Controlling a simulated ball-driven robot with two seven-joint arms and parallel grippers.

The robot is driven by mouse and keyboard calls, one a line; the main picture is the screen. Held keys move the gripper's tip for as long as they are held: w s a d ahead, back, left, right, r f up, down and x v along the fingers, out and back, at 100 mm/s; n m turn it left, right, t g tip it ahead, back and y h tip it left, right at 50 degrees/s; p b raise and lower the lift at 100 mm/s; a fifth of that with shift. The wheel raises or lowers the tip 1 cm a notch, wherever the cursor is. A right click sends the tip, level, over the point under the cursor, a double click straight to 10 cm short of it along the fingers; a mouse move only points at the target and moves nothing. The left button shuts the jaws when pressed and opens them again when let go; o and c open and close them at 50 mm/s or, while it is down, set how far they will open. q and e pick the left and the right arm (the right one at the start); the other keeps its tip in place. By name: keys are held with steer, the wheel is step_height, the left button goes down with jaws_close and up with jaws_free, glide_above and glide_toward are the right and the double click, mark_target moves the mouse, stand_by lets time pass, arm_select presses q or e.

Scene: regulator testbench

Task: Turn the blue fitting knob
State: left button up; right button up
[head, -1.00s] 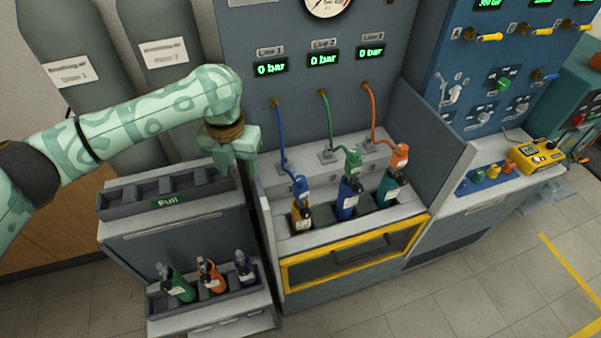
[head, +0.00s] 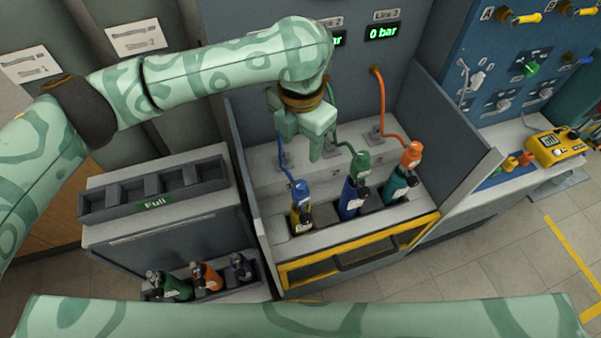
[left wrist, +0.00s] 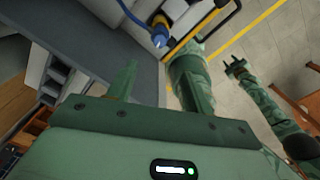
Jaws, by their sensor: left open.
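The blue fitting (head: 299,188) sits on top of a yellow bottle (head: 302,218) in the left slot of the bench, with a blue hose running up from it. In the left wrist view the blue fitting (left wrist: 160,34) is at the top, beyond the fingers. My left gripper (head: 316,150) is open and empty, above and behind the fitting and apart from it; its fingers also show in the left wrist view (left wrist: 160,85). My right gripper (left wrist: 236,66) appears small at the right of the left wrist view, away from the bench; its jaw state is unclear.
A green fitting (head: 360,164) and an orange fitting (head: 411,155) stand on bottles to the right. Grey side panels (head: 455,135) flank the bench. A rack marked Full (head: 155,205) stands left, with several bottles below. My other arm crosses the bottom edge.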

arm_select(q)
glide_above(301, 184)
step_height(301, 184, down, 5)
step_height(301, 184, down, 10)
steer(key=b, duration=0.3)
steer(key=shift+r, duration=0.2)
arm_select(e)
steer(key=f, duration=0.1)
steer(key=s+f, duration=0.1)
steer(key=f, duration=0.1)
steer(key=shift+s+a+f, duration=0.15)
arm_select(q)
steer(key=c, duration=1)
